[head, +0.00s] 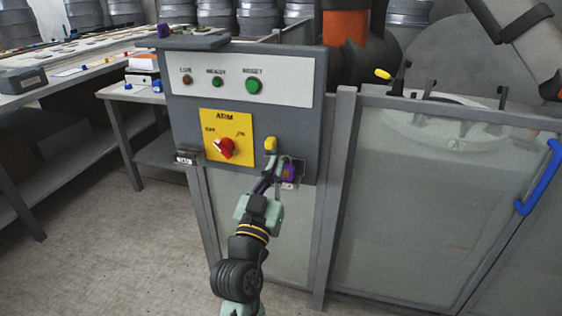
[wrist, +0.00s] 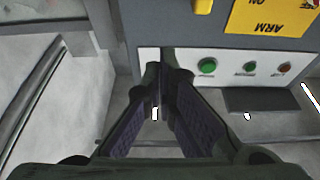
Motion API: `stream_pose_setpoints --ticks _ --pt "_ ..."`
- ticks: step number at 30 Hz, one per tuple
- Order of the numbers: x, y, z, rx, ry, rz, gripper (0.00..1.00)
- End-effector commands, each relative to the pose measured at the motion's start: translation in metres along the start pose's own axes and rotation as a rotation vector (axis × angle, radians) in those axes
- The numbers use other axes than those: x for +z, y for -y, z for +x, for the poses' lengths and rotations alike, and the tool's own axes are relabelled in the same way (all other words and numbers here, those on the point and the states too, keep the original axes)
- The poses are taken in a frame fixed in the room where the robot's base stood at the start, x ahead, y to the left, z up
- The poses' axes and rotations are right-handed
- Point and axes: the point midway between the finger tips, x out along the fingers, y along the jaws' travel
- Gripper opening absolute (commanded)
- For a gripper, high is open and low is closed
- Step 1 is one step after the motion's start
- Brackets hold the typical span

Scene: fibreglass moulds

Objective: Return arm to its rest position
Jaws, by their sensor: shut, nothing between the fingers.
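My arm reaches up from the bottom of the head view. My gripper (head: 287,172) is in front of the lower right of the grey control panel (head: 187,114). In the wrist view my gripper (wrist: 160,80) shows its two dark fingers with purple inner pads, tips together and nothing between them. The panel carries a yellow plate (head: 212,122) marked ARM with a red rotary switch (head: 226,149). A yellow part (head: 271,145) sits just above my gripper. I cannot tell whether my fingers touch the panel.
A green button (head: 253,86) and smaller lights are on the panel's upper strip. A glazed enclosure with a blue handle (head: 539,178) stands right. Work tables (head: 121,94) stand left, metal drums (head: 93,13) behind. Open floor (head: 100,240) lies at lower left.

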Motion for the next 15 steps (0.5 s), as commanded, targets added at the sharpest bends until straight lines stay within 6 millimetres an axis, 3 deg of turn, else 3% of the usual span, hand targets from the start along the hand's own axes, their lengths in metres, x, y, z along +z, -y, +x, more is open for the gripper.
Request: stream_pose_setpoints --ticks 4,15 --pt "0.0007 0.0 -0.0103 0.0 0.001 0.001 0.0" --pt "-0.0007 0.0 -0.0112 0.0 0.0 0.001 0.0"
